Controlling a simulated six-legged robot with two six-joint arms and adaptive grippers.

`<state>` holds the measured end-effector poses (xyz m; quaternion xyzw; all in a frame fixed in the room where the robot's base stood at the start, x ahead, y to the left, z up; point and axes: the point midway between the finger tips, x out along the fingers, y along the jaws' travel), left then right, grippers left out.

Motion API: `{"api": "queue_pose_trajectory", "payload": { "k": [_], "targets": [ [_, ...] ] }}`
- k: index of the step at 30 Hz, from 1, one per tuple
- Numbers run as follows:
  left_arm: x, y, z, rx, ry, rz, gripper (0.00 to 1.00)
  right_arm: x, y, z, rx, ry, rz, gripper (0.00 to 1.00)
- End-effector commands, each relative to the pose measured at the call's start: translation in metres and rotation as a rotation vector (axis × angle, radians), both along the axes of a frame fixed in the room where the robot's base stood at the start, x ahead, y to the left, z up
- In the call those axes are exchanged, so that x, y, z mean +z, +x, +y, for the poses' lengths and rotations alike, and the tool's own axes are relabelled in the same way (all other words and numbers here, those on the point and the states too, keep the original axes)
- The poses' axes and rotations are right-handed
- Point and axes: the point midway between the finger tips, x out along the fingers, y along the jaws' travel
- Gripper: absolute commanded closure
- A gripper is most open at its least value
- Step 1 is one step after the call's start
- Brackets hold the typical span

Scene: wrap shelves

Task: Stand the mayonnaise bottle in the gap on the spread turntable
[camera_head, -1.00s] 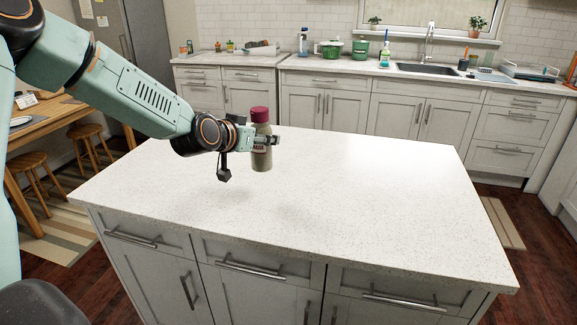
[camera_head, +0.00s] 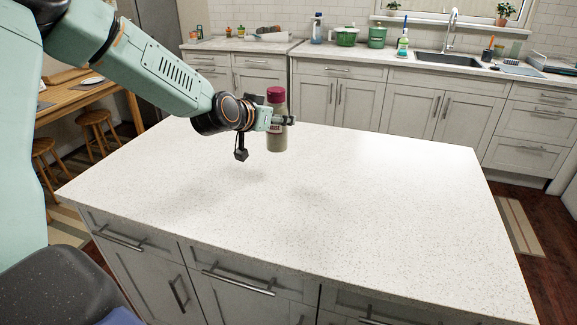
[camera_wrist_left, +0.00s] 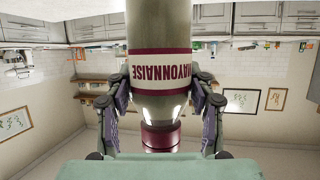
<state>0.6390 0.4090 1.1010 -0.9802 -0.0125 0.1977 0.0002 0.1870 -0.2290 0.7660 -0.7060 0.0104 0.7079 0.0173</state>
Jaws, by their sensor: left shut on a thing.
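The mayonnaise bottle (camera_head: 277,138) has a dark red cap and a grey-green body. My left gripper (camera_head: 284,120) is shut on it and holds it upright over the white island counter. In the left wrist view the bottle (camera_wrist_left: 160,22) appears upside down, with its label reading MAYONNAISE, and the two fingers of the left gripper (camera_wrist_left: 160,108) press on its sides near the cap end. I cannot tell exactly how high its base is above the counter. No spread turntable shows in these views. My right gripper is not in view.
The island counter (camera_head: 340,215) is bare around the bottle. A back counter (camera_head: 400,71) with a sink (camera_head: 448,59), green pots (camera_head: 346,37) and a spray bottle (camera_head: 403,40) runs along the wall. A wooden table (camera_head: 85,97) and stools (camera_head: 97,121) stand at the left.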

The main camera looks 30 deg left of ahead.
Motion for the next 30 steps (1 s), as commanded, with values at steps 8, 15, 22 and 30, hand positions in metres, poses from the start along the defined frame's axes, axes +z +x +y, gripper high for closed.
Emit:
{"api": "queue_pose_trajectory", "payload": {
  "k": [8, 15, 22, 30],
  "targets": [
    [-0.036, -0.005, 0.001, 0.001, 0.0, 0.002, 0.94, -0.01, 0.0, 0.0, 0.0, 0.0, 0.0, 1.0],
    [-0.062, -0.005, 0.0, 0.002, 0.0, -0.002, 0.94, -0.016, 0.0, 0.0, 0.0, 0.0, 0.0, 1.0],
    [-0.084, -0.004, 0.0, 0.0, 0.001, 0.0, 0.94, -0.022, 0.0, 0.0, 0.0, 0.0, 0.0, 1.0],
    [-0.099, -0.002, 0.0, 0.0, -0.001, -0.005, 0.94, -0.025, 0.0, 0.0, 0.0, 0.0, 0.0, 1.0]
  ]
}}
